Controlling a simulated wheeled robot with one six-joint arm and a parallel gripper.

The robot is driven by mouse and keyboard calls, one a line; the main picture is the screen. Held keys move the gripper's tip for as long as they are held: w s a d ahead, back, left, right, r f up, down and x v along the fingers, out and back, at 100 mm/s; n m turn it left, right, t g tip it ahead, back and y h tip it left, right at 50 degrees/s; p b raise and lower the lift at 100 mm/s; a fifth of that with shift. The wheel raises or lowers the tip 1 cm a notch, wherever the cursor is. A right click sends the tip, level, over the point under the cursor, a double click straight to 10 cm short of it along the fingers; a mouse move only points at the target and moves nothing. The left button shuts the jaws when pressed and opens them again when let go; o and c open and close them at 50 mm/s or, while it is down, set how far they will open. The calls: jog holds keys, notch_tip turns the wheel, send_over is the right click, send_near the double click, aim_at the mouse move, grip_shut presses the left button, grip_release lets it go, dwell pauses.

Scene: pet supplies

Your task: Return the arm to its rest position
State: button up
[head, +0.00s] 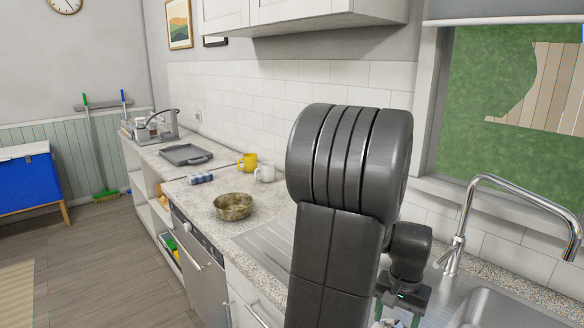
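My arm fills the middle of the head view, and its thick dark upper links hide part of the counter and wall behind. My gripper (399,315) hangs low over the sink area, partly behind my arm. Two finger parts show spaced apart, but their tips are cut off by the bottom edge. A small pale patch shows beside them; I cannot tell what it is or whether it is held.
The sink (488,308) and its tall faucet (463,215) are right of my gripper. A patterned bowl (233,207), a yellow mug (248,161), a white mug (265,173), cans (201,178) and a grey tray (186,154) stand on the counter. The floor at left is open.

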notch_tip(320, 180, down, 2)
jog(key=shift+f, duration=0.1)
jog(key=shift+n, duration=0.4)
jog(key=n, duration=0.4)
jog(key=shift+r+n, duration=0.2)
jog(key=shift+n, duration=0.2)
jog(key=n, duration=0.6)
jog(key=shift+a, duration=0.15)
notch_tip(320, 180, up, 7)
jog(key=shift+f, duration=0.2)
